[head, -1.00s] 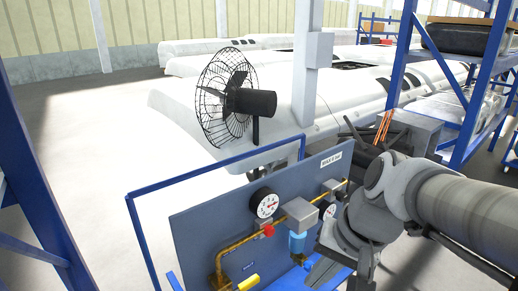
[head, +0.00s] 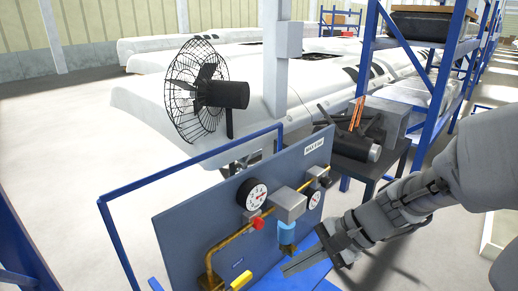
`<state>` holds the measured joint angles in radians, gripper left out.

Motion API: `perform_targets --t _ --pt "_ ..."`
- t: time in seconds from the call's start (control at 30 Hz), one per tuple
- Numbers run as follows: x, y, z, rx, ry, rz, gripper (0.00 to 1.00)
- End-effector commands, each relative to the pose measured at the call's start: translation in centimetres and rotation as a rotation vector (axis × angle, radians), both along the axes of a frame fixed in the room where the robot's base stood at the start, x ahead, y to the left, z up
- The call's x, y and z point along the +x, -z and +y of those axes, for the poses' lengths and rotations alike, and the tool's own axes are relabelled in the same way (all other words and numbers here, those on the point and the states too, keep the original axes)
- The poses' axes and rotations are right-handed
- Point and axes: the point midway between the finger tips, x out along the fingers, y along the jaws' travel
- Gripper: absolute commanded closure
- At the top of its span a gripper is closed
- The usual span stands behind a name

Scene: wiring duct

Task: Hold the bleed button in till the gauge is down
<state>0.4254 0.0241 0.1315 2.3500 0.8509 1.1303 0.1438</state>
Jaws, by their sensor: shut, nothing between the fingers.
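A blue-grey panel (head: 178,238) carries brass piping and two white-faced gauges. The larger gauge (head: 252,195) is at the upper middle, and a smaller gauge (head: 315,198) is to its right. Its needle is too small to read surely. A red button-like part (head: 258,223) sits on the pipe just below the larger gauge; I cannot tell surely that it is the bleed button. My gripper (head: 290,270) is shut and empty, in front of the panel's lower right, below and right of the red part and apart from it in the picture.
A grey block (head: 289,204) and a blue filter bowl (head: 287,232) sit between the gauges, near my gripper. A yellow handle (head: 241,281) is at the lower left. A blue rail frame (head: 185,166) runs behind the panel, with a caged fan (head: 198,88) beyond.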

Motion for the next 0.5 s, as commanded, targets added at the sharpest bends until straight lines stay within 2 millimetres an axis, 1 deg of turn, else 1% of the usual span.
perform_targets --t 0.03,0.23,0.37,0.5 --pt "0.5 1.1 -0.1 0.052 0.047 0.035 1.0" --pt "2.8 3.2 -0.4 0.257 0.23 0.143 1.0" --pt "4.5 4.5 -1.1 0.395 0.353 0.201 1.0" --pt "6.5 5.8 -2.4 0.546 0.491 0.258 1.0"
